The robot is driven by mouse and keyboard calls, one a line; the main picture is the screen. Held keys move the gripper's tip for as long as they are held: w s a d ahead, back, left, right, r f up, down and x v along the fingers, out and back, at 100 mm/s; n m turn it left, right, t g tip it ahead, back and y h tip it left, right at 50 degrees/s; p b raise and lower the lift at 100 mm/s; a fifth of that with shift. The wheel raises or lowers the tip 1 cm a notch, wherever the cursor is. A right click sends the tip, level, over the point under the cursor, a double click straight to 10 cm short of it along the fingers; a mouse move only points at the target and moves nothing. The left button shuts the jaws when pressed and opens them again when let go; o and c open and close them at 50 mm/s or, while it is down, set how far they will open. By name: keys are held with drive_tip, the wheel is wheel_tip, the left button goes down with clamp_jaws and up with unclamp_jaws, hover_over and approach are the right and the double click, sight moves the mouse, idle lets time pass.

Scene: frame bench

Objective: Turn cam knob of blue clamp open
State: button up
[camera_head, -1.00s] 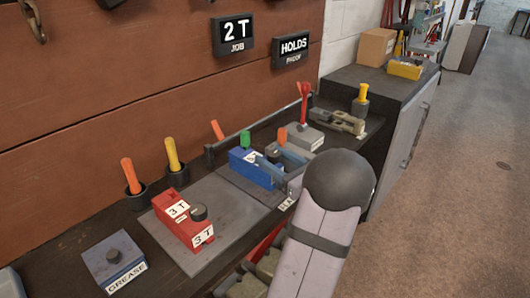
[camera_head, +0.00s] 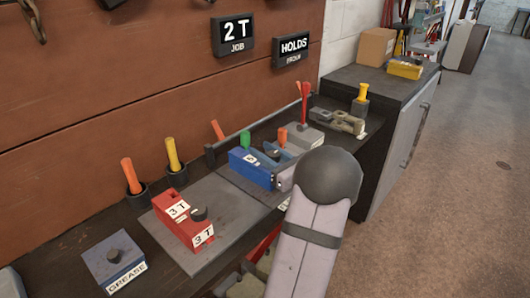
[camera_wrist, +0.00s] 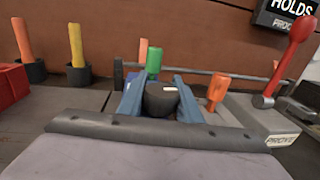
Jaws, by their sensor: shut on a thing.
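In the head view my gripper (camera_head: 270,158) is over the clamp's right end and hides the knob. Much of the clamp is hidden in the wrist view.
A red clamp (camera_head: 184,218) marked 3 T stands to the left, with a grease block (camera_head: 114,262) in front. Orange and yellow pegs stand in cups behind. A grey block with a red lever (camera_head: 304,108) is close on the right. A rail runs along the back.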

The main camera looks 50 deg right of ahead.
drive_tip(key=shift+n+y, duration=0.3)
drive_tip(key=shift+y, duration=0.2)
drive_tip(key=n+y+p, duration=0.1)
drive_tip(key=y, duration=0.1)
drive_tip(key=a+n+y+p, duration=0.1)
drive_tip(key=n+y, duration=0.1)
drive_tip(key=y, duration=0.1)
drive_tip(key=shift+a, duration=0.1)
drive_tip(key=shift+s+a+n+g+y+p, duration=0.1)
drive_tip(key=shift+a+n+g+y+p, duration=0.25)
drive_tip(key=shift+n+y, duration=0.5)
drive_tip(key=shift+s+a+n+g+y+p, duration=0.1)
drive_tip(key=shift+n+g+y+p, duration=0.35)
drive_tip(key=shift+y, duration=0.65)
drive_tip(key=shift+s+a+n+g+y+p, duration=0.1)
drive_tip(key=shift+a+n+g+y+p, duration=0.1)
drive_tip(key=shift+n+g+y, duration=0.5)
drive_tip(key=shift+y, duration=0.35)
drive_tip(key=o, duration=1)
drive_tip(key=shift+o, duration=0.2)
drive_tip(key=shift+s, duration=0.1)
drive_tip(key=shift+b+v, duration=0.35)
drive_tip(key=shift+v, duration=3.25)
